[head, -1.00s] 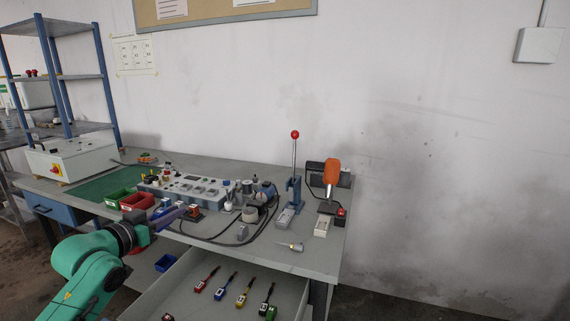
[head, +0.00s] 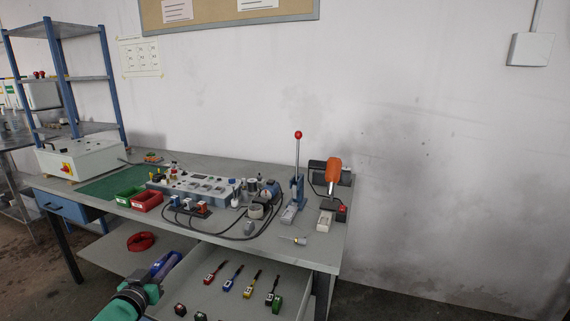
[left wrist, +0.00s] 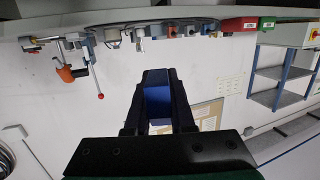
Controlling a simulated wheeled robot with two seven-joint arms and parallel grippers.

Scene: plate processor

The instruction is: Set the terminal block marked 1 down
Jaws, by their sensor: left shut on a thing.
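My left gripper (head: 160,264) is low at the left, in front of the workbench, over or beside the open drawer. It is shut on a blue block (left wrist: 157,101), seen between the fingers in the left wrist view. No mark on it can be read, so I cannot tell if it is the terminal block marked 1. In the head view the fingers and a blue patch overlap, and the held block is not clearly separable. Small blocks with orange and blue parts (head: 187,205) stand on a dark rack on the bench. My right gripper is not in view.
The open drawer (head: 240,305) holds several coloured tools and small dark blocks.

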